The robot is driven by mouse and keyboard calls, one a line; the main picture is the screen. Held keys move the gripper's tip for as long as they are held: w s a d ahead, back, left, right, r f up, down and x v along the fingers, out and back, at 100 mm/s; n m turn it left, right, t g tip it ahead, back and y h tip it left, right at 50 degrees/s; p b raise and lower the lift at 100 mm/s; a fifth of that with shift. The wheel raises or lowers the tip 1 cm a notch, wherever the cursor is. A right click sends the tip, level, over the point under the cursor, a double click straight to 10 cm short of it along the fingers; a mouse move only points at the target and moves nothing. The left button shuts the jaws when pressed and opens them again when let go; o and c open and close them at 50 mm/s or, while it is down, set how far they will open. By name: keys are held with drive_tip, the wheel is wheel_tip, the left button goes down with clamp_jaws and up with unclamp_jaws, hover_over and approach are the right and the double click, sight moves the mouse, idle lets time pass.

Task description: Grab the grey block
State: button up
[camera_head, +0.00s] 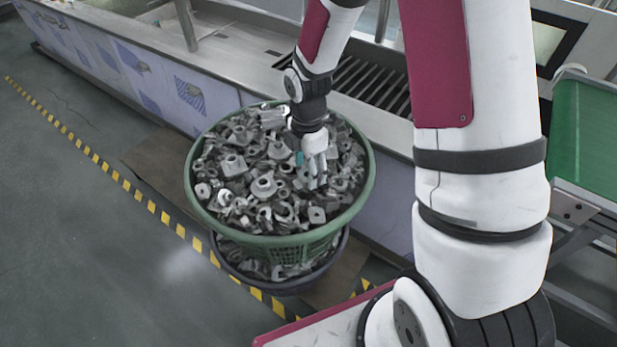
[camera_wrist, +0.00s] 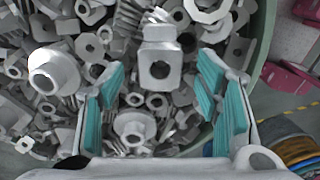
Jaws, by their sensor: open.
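A green basket (camera_head: 368,180) is heaped with grey metal parts, and several of them could be called blocks. My gripper (camera_head: 316,178) points down over the right half of the basket, close to the top of the heap. In the wrist view, my gripper (camera_wrist: 161,78) has its teal-padded fingers spread, with nothing held between them. Whether the fingers touch the parts is unclear.
A dark lower basket (camera_head: 290,288) with more parts sits under the green one. A long metal machine (camera_head: 255,75) runs behind the baskets. A green conveyor (camera_head: 588,135) stands at the right. The floor at left (camera_head: 60,220) is clear beyond the yellow-black tape.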

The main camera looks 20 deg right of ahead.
drive_tip(key=shift+f, duration=0.65)
drive_tip(key=c, duration=1.3)
drive_tip(key=shift+r, duration=0.15)
